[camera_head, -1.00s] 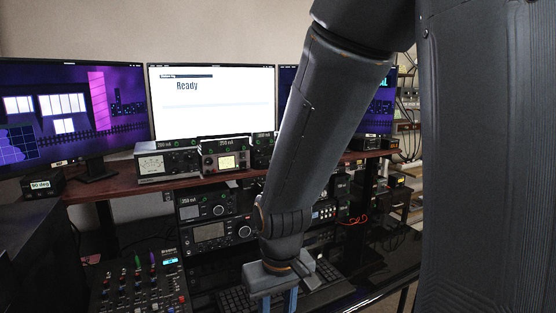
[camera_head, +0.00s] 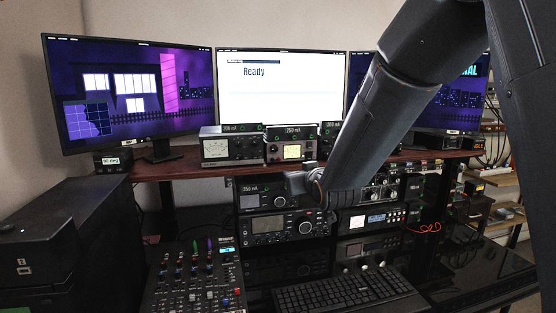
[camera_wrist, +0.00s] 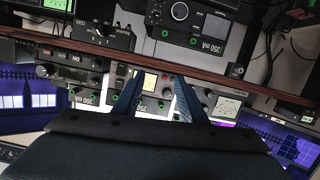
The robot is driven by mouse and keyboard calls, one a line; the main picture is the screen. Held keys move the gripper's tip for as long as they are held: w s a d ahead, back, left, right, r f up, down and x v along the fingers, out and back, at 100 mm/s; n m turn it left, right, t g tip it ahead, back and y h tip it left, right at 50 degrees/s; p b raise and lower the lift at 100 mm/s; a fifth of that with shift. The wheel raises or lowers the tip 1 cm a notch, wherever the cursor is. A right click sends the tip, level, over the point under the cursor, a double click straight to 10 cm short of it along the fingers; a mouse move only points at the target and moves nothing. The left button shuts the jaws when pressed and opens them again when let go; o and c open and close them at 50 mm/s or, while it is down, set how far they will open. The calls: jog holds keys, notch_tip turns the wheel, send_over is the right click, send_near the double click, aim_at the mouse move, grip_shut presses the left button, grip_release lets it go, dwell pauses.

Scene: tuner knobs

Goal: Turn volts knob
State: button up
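No knob can be read as marked volts in these frames. A larger radio-like unit (camera_head: 268,228) with a big round knob (camera_head: 305,227) sits below the shelf. In the upside-down wrist view, my gripper (camera_wrist: 156,78) has two blue fingers apart with nothing held, in front of the middle box (camera_wrist: 148,84).
The shelf edge (camera_head: 186,167) runs across below the boxes. Three monitors stand behind, the middle one (camera_head: 280,88) reading "Ready". A mixer (camera_head: 197,278) and keyboard (camera_head: 345,288) lie below. A black cabinet (camera_head: 50,245) is at left.

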jog(key=n+t+y, duration=0.1)
jog(key=t+y, duration=0.1)
send_near(275, 150)
jog(key=shift+p+x, duration=0.7)
jog(key=shift+x, duration=3.2)
jog(key=shift+r, duration=0.1)
grip_shut()
